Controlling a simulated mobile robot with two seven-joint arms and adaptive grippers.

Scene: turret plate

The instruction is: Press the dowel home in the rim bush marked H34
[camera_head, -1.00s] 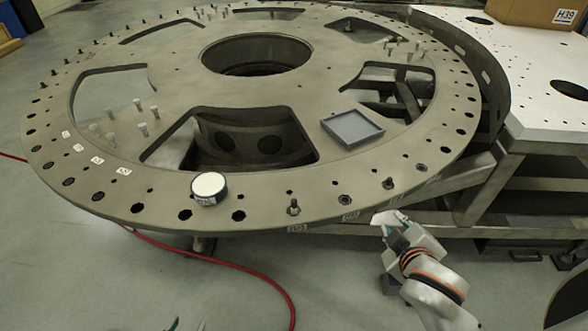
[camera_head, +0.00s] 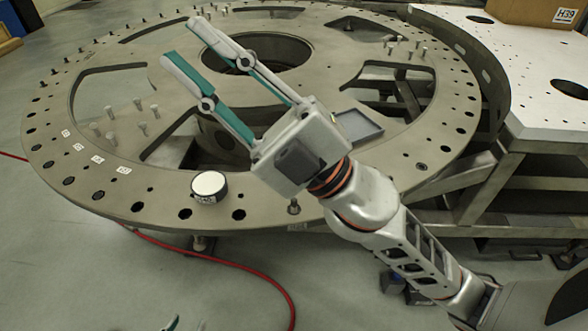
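The turret plate's rim (camera_head: 165,200) carries a ring of holes and bushes. A bush with an upright stud or dowel (camera_head: 294,207) shows at the front rim, just below my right gripper's body. Small rim labels are too small to read, so I cannot tell which bush is H34. My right gripper (camera_head: 181,40) is open and empty, high over the plate, its two teal-lined fingers spread toward the upper left. Its arm hides part of the front right rim. Only the fingertips of my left gripper (camera_head: 187,325) show at the bottom edge, apart with nothing between them.
A white-topped round puck (camera_head: 209,184) stands on the front rim. A grey tray (camera_head: 362,128) lies on the plate, partly hidden by my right gripper. Several loose pegs (camera_head: 143,128) stand on the left. A white table (camera_head: 540,80) with a box (camera_head: 520,10) adjoins at right.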

